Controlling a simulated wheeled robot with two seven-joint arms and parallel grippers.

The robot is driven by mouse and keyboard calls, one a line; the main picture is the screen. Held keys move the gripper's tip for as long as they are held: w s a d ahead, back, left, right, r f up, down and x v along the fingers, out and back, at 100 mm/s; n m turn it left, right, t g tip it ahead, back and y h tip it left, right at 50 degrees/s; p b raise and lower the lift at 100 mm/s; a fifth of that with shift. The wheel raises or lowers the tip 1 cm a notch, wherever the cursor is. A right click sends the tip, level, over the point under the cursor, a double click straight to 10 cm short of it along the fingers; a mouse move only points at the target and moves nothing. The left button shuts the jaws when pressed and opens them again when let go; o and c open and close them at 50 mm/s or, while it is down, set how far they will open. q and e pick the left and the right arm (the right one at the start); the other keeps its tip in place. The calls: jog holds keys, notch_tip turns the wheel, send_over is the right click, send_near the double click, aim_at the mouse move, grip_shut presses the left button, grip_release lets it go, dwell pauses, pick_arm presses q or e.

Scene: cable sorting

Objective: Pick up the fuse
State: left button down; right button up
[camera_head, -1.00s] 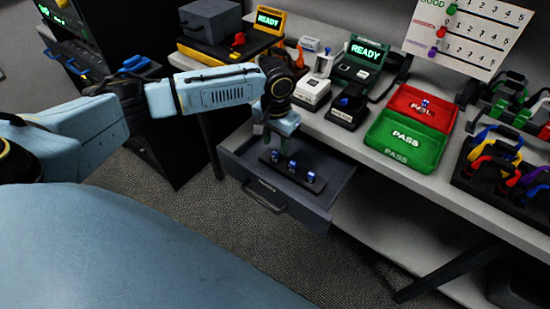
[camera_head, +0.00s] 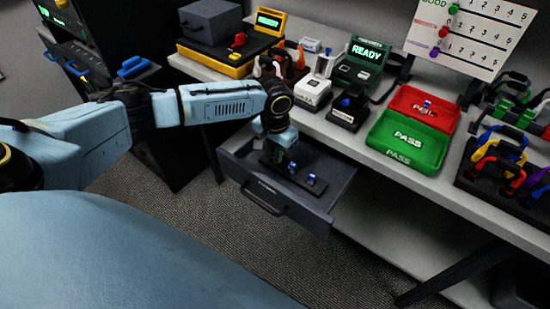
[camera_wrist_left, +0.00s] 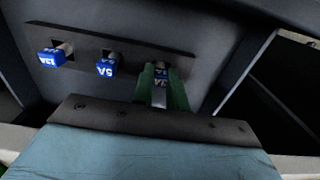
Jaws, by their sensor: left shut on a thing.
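My left gripper (camera_head: 274,154) reaches down into the open drawer (camera_head: 325,204) from the left. In the left wrist view its green fingers (camera_wrist_left: 162,92) are shut on the blue fuse (camera_wrist_left: 162,73) at the right end of a dark holder strip (camera_wrist_left: 128,53). That fuse is partly hidden by the fingers and still sits at its slot. Two more blue fuses stand in the strip: a middle one marked 5A (camera_wrist_left: 106,67) and one at the left end (camera_wrist_left: 50,58). In the head view these two show as the fuses (camera_head: 292,167) and (camera_head: 311,179). My right gripper is not in view.
The table (camera_head: 380,165) above the drawer holds a red FAIL tray (camera_head: 437,101), a green PASS tray (camera_head: 408,140), testers with READY screens (camera_head: 371,50) and a rack of coloured cables (camera_head: 497,158). The drawer walls stand close around my gripper.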

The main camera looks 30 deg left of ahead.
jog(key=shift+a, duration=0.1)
